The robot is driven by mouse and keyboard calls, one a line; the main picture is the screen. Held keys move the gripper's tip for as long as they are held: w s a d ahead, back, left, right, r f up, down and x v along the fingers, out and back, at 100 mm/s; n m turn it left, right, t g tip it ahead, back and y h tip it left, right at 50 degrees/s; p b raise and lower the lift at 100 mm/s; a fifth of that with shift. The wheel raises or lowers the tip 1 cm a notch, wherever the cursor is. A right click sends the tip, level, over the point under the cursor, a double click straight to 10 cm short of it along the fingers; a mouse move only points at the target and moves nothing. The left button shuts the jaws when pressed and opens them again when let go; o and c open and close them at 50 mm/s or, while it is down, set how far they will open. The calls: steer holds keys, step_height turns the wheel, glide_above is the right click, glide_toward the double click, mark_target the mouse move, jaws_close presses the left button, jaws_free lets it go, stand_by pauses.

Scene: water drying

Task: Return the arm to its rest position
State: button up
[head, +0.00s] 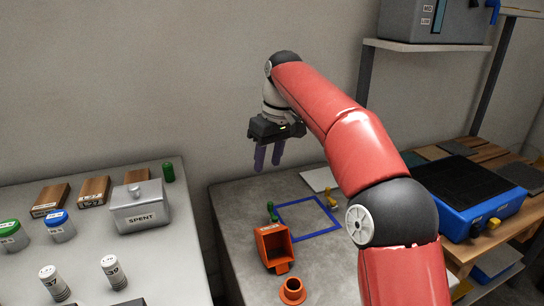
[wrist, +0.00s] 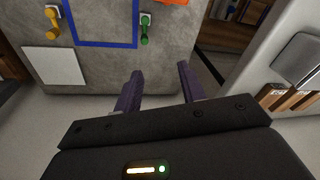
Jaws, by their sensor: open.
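My red arm (head: 350,145) is raised and bent over the grey counter. My gripper (head: 267,158) hangs from its end with the fingers pointing down, above the counter's back edge and apart from every object. In the wrist view my gripper (wrist: 157,85) shows its two purple fingers spread, with nothing between them.
The counter (head: 234,220) bears a blue square outline (head: 308,233), an orange scoop-like box (head: 273,246), an orange flanged piece (head: 292,291) and a green item (head: 271,211). Left, a table holds a SPENT box (head: 140,208) and jars. Right, a blue tray (head: 463,219) stands on a bench.

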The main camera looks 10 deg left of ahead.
steer(key=s+d+r+m+t+h, duration=0.1)
steer(key=s+d+m+t, duration=0.15)
steer(key=s+d, duration=0.5)
steer(key=s+d+r+m+t, duration=0.1)
steer(key=s+d+r+m, duration=0.2)
steer(key=d, duration=0.7)
steer(key=s+d+f+m+t, duration=0.1)
steer(key=s+d+f+m, duration=0.1)
steer(key=s+d+f, duration=0.4)
steer(key=s+d+f+m+t+h, duration=0.1)
steer(key=s+d+f+m, duration=0.2)
steer(key=s+d+f, duration=0.3)
steer(key=s+f, duration=0.1)
steer(key=s, duration=0.4)
steer(key=shift+s+d+f, duration=0.2)
steer(key=shift+s+d, duration=0.2)
